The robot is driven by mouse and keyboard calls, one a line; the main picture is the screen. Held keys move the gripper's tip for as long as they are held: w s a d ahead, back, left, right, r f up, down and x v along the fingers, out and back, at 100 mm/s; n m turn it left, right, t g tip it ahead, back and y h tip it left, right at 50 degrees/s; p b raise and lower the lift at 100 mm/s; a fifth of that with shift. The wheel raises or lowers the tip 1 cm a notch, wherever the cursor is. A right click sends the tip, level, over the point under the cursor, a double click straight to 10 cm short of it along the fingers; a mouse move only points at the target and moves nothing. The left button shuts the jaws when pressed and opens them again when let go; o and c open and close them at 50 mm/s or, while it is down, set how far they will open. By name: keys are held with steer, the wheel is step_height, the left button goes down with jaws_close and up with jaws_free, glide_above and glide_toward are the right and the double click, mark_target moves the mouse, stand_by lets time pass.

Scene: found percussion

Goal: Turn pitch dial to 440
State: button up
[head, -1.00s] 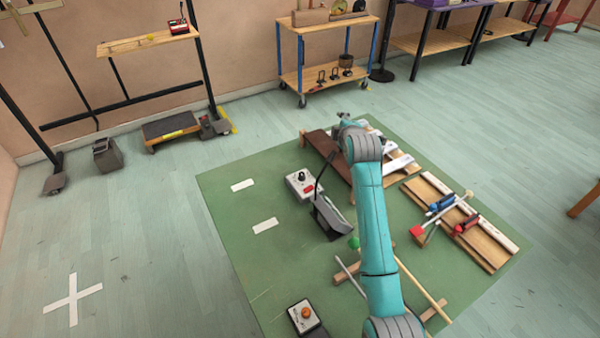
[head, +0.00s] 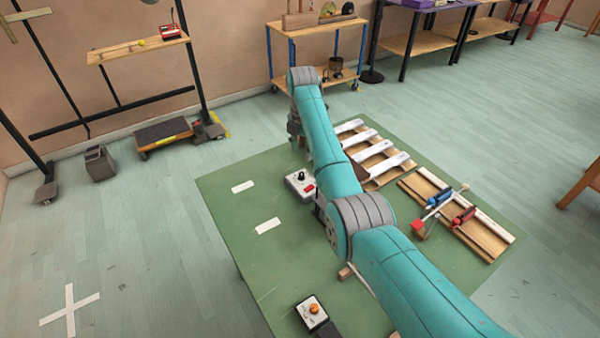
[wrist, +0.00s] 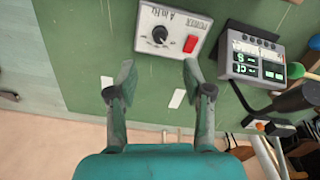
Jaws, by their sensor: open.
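The pitch dial is a round black knob (wrist: 160,35) on a light grey box (wrist: 173,14) with the lettering "A in Hz". Its pointer setting is too small to read. A red power switch (wrist: 191,43) is beside the knob. In the head view, the box (head: 294,186) sits on the green mat, left of my arm. My gripper (wrist: 158,76) is open and empty. In the wrist view, its fingertips are below the knob in the picture, apart from it. In the head view, my arm partly hides the gripper.
A dark device with a lit display (wrist: 253,57) stands right of the box in the wrist view. White bars on a wooden frame (head: 375,155) and a wooden rack with red and blue clamps (head: 458,212) are right of my arm.

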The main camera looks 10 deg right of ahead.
mark_target(302, 173)
step_height(302, 173, down, 10)
steer(key=shift+r, duration=0.1)
stand_by(0.4)
jaws_close()
